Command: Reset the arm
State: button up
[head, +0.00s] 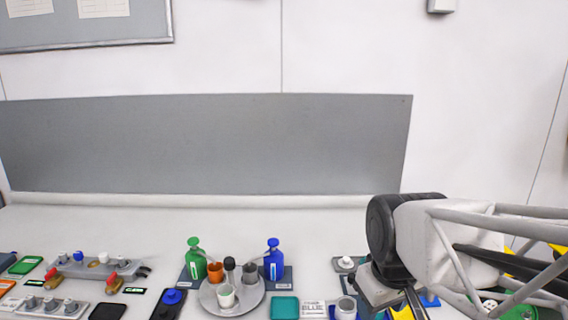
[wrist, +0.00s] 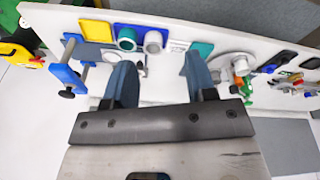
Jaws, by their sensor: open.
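My arm comes in from the right of the head view, and its dark wrist joint hangs over the right part of the bench. My gripper (wrist: 160,78) shows in the wrist view with its two blue-grey fingers wide apart. Nothing is held between them; the white bench (wrist: 175,90) shows in the gap. In the head view the fingers are mostly cut off by the lower edge, so their height above the bench is hard to tell.
A green bottle (head: 195,262), a blue bottle (head: 274,262) and a round tray (head: 254,298) with cups stand mid-bench. A valve manifold (head: 90,268) lies left. In the wrist view, a blue clamp-like stand (wrist: 68,76) is left of the fingers. The rear bench is clear.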

jog(key=s+m, duration=0.1)
jog(key=s+d+f+m, duration=0.1)
jog(key=s, duration=0.1)
jog(key=s+d+m, duration=0.1)
jog(key=s+m, duration=0.1)
jog(key=shift+s+d+f, duration=0.15)
jog(key=shift+d+f, duration=0.05)
